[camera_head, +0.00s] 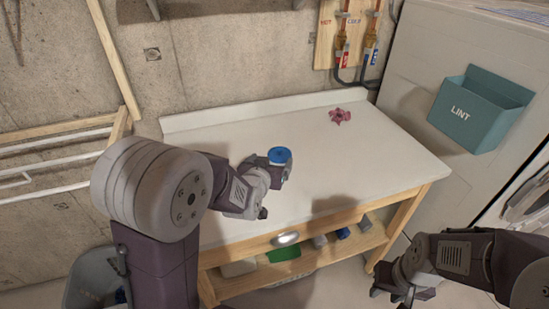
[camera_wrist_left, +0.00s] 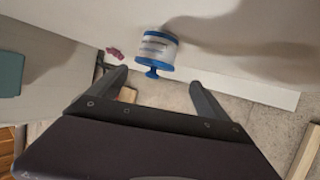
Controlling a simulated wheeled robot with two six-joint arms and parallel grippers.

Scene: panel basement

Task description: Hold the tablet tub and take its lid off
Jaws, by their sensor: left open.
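The tablet tub (camera_head: 280,161) stands upright on the white worktop, its blue lid (camera_head: 279,154) on top. In the left wrist view the tub (camera_wrist_left: 158,47) is white with a faint label and blue at both ends, and the lid (camera_wrist_left: 153,65) has a blue knob. My left gripper (camera_head: 268,175) is open close to the tub. In the left wrist view its fingers (camera_wrist_left: 160,80) are spread apart, with the tub ahead of the gap and nothing gripped. My right gripper (camera_head: 402,293) is low at the right, off the worktop; its jaws are unclear.
A crumpled pink cloth (camera_head: 340,116) lies at the back of the white worktop (camera_head: 350,160). The right part of the worktop is clear. A lower shelf holds several small items. A teal lint bin (camera_head: 480,108) hangs on the white appliance at right.

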